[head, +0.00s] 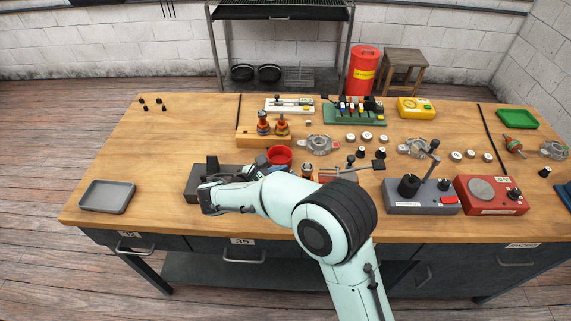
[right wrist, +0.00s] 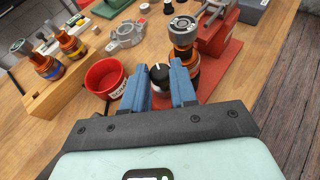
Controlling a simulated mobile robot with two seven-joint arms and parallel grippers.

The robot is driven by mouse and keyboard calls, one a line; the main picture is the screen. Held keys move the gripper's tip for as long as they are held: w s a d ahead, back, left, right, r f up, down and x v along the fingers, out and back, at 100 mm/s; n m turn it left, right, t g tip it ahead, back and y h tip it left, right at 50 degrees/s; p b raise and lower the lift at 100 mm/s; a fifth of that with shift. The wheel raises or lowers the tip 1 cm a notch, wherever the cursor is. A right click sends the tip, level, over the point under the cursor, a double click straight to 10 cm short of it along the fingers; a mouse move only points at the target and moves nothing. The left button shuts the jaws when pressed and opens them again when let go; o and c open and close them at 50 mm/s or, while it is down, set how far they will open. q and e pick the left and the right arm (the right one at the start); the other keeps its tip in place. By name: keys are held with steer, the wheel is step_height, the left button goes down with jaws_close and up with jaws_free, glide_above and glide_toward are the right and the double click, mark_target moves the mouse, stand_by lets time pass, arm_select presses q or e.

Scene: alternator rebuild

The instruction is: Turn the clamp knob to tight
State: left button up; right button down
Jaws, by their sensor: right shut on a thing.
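The clamp knob (right wrist: 159,76) is black with a white pointer line on top. In the right wrist view it sits between the two blue fingers of my right gripper (right wrist: 160,88), which is shut on it. The knob is at the near end of a red base plate (right wrist: 219,78), beside an upright copper-and-dark rotor (right wrist: 184,38) and a red clamp block (right wrist: 218,25). In the head view the rotor (head: 307,170) shows just beyond my right arm, which hides the knob and the fingertips. I cannot read any tight marking. My left gripper is out of view.
A red bowl (right wrist: 105,78) stands close left of the fingers; it also shows in the head view (head: 280,155).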

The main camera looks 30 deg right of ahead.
steer(key=m+g+p, duration=0.2)
steer(key=w+m+g+p, duration=0.1)
steer(key=g, duration=0.1)
steer(key=m+g+p, duration=0.2)
steer(key=shift+w+r+m+g+p, duration=0.25)
steer(key=shift+m+g+p, duration=0.05)
steer(key=shift+d+f+m+g+y, duration=0.1)
steer(key=shift+f+m+g+y, duration=0.05)
steer(key=shift+m+g+y, duration=0.55)
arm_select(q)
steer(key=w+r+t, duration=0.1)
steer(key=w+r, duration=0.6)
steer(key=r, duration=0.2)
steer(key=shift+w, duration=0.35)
arm_select(e)
steer(key=shift+w+d+m+g+y, duration=0.1)
steer(key=shift+m+g+y, duration=0.5)
steer(key=shift+m+g, duration=0.4)
steer(key=shift+w+d+m+g+y, duration=0.1)
steer(key=shift+m+g+y, duration=0.5)
steer(key=shift+m+g, duration=0.4)
steer(key=c, duration=1.2)
jaws_free()
steer(key=shift+o, duration=0.2)
